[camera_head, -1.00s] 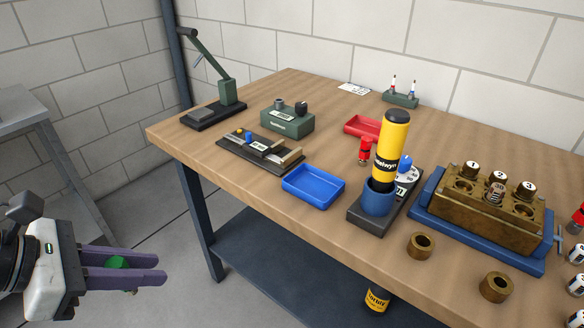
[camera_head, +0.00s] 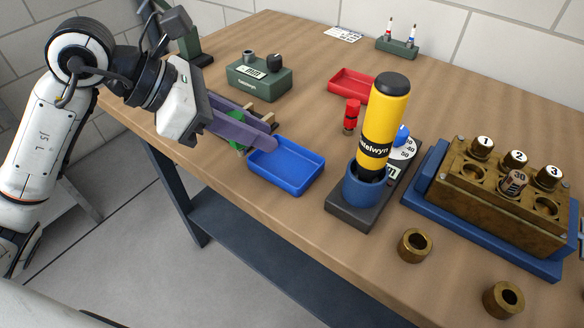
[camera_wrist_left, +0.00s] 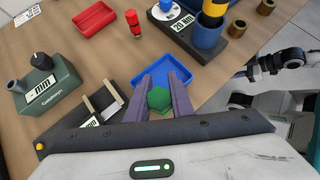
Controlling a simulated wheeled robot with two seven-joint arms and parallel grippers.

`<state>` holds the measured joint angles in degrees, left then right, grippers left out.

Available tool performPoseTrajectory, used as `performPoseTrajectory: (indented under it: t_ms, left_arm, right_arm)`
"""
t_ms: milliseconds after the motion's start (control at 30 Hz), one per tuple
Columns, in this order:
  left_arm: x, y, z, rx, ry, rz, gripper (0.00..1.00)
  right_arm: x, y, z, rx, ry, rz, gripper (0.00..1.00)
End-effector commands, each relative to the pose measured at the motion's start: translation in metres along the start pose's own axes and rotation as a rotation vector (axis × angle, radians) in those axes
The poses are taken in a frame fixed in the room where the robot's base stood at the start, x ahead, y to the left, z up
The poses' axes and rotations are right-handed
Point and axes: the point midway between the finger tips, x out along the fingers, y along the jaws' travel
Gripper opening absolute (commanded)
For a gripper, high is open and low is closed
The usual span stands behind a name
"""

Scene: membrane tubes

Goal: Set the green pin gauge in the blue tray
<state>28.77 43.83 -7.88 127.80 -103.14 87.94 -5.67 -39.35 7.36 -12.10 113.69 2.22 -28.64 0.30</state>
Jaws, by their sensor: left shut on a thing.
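My left gripper (camera_head: 255,132) comes in from the left, at the left rim of the blue tray. Its purple fingers are shut on the green pin gauge (camera_head: 236,146), which shows only partly behind the fingers in the head view. In the left wrist view the green gauge (camera_wrist_left: 159,100) sits between the two fingers, short of the tray. The blue tray (camera_head: 288,182) is empty as far as I can see, and it also shows beyond the fingertips in the left wrist view (camera_wrist_left: 181,72). My right gripper is not in view.
A yellow-and-black cylinder (camera_head: 378,125) stands in a blue cup just right of the tray. A red pin gauge (camera_head: 351,118) and a red tray (camera_head: 352,84) are behind. A dark fixture with rails (camera_wrist_left: 104,108) lies beside my gripper. A brass block (camera_head: 500,205) stands far right.

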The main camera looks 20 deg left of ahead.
Motion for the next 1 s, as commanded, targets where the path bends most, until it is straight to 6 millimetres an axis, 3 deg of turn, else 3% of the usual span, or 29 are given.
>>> performPoseTrajectory:
  t_ms: [200, 367, 1000]
  left_arm:
    - [-0.001, 0.002, 0.041, 0.014, 0.011, 0.014, 0.03]
    - [-0.002, 0.002, 0.052, 0.014, 0.023, 0.023, 0.03]
    - [0.058, 0.003, -0.011, 0.011, 0.025, 0.022, 0.03]
  right_arm:
    - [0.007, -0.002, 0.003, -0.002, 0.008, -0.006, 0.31]
    - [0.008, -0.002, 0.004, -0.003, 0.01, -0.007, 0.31]
    - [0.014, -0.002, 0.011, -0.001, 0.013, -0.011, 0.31]
